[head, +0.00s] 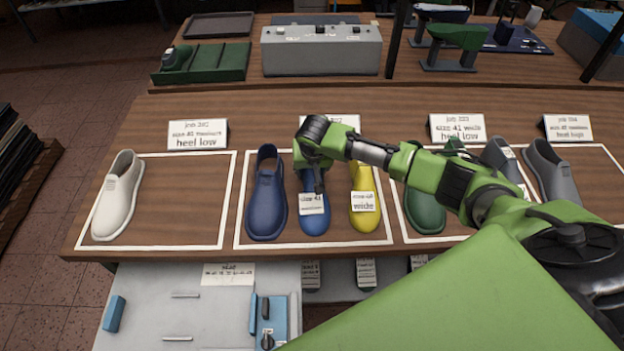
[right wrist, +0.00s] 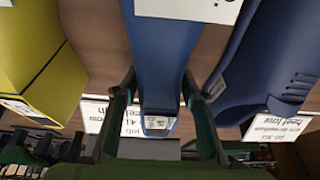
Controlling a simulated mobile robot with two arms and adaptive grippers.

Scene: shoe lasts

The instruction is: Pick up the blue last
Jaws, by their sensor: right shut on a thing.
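The blue last (head: 314,224) stands on the wooden table inside a white-outlined area, between a dark blue shoe (head: 266,200) and a yellow last (head: 363,190). It has a white label on its front. My right gripper (head: 318,183) reaches down from above onto its back part, and the arm hides some of it. In the right wrist view, the fingers (right wrist: 158,88) are on both sides of the narrow end of the blue last (right wrist: 158,62), shut on it. I cannot see clear space under the last. My left gripper is not in view.
Sign cards (head: 198,134) stand behind the outlined areas. A grey box with knobs (head: 321,50) is on the back bench. My right arm spans the right side.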

